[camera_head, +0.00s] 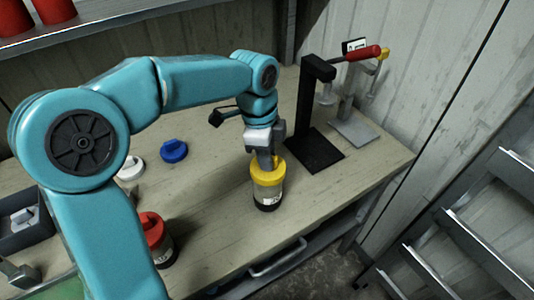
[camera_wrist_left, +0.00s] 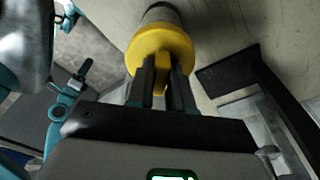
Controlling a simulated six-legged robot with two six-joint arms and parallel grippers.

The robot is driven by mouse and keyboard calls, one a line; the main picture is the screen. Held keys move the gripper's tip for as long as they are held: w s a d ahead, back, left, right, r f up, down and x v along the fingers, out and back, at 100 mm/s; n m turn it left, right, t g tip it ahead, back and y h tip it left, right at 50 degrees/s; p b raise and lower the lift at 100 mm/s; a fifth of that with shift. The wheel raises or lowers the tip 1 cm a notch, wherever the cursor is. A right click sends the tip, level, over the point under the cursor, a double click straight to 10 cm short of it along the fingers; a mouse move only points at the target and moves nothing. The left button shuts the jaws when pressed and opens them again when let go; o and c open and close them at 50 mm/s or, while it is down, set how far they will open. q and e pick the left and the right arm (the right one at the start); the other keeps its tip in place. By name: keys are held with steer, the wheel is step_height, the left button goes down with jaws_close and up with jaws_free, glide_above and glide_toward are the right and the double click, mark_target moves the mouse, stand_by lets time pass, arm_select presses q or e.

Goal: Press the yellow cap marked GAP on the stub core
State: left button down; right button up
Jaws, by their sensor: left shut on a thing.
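The yellow cap (camera_head: 268,172) sits on top of the stub core (camera_head: 268,190), a short clear tube with a pale label and a dark base. The core stands upright near the front edge of the bench. My left gripper (camera_head: 267,158) comes down from above, shut on the cap's raised tab. The left wrist view shows the yellow cap (camera_wrist_left: 160,48) with its tab between the two fingers (camera_wrist_left: 162,80), and the grey core body (camera_wrist_left: 160,14) beyond it. Any marking on the cap is too small to read, and whether the cap is fully seated cannot be told.
A black press stand (camera_head: 315,145) with a red-handled lever (camera_head: 355,54) stands right of the core, beside a grey stand (camera_head: 356,130). A white cap (camera_head: 131,168), a blue cap (camera_head: 174,151) and a red-capped core (camera_head: 158,240) are left. A grey bin (camera_head: 25,230) stands far left.

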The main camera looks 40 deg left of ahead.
arm_select(q)
steer(key=shift+f+b, duration=0.45)
steer(key=shift+f, duration=0.25)
steer(key=shift+c, duration=2.3)
jaws_free()
steer(key=shift+r, duration=0.2)
steer(key=shift+r+p, duration=3.2)
steer(key=shift+r, duration=0.25)
steer(key=shift+f, duration=0.1)
steer(key=shift+s, duration=0.1)
